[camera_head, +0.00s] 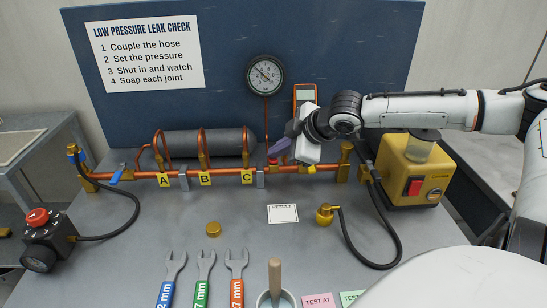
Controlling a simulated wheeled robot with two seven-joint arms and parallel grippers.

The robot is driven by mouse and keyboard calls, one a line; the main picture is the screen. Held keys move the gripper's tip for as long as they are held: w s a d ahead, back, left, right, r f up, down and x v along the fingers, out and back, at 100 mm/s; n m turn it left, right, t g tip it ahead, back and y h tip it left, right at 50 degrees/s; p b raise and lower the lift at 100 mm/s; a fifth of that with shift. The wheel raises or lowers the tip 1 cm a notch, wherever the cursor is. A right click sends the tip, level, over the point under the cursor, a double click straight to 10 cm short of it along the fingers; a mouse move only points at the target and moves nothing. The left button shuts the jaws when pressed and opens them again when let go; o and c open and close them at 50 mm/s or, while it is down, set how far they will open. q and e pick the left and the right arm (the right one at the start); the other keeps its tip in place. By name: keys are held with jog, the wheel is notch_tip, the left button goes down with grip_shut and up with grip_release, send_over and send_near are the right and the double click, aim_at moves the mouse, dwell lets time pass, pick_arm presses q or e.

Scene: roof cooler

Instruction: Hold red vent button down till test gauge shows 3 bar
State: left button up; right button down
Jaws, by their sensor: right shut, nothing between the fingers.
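The test gauge (265,75) is a round dial with a black rim on the blue back panel; its needle is too small to read exactly. A thin copper line runs down from it to the pipe. A small red button (272,161) shows on the pipe below the gauge. My right gripper (278,149) is shut and empty, its tips just above and beside the red button. I cannot tell whether they touch it or whether it is pressed. My left gripper is not in view.
The copper pipe (230,173) runs across the bench with yellow tags A, B and C. A yellow pump (410,165) with a red switch stands right; a regulator with a red knob (38,218) stands left. Several spanners and a cup (270,299) lie in front. A brass cap (213,229) sits mid-bench.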

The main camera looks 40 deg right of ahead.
jog(key=shift+r+p, duration=0.85)
jog(key=shift+r, duration=0.1)
jog(key=shift+r+p, duration=0.3)
notch_tip(320, 180, up, 4)
jog(key=p, duration=0.4)
jog(key=shift+r, duration=0.15)
dwell(3.0)
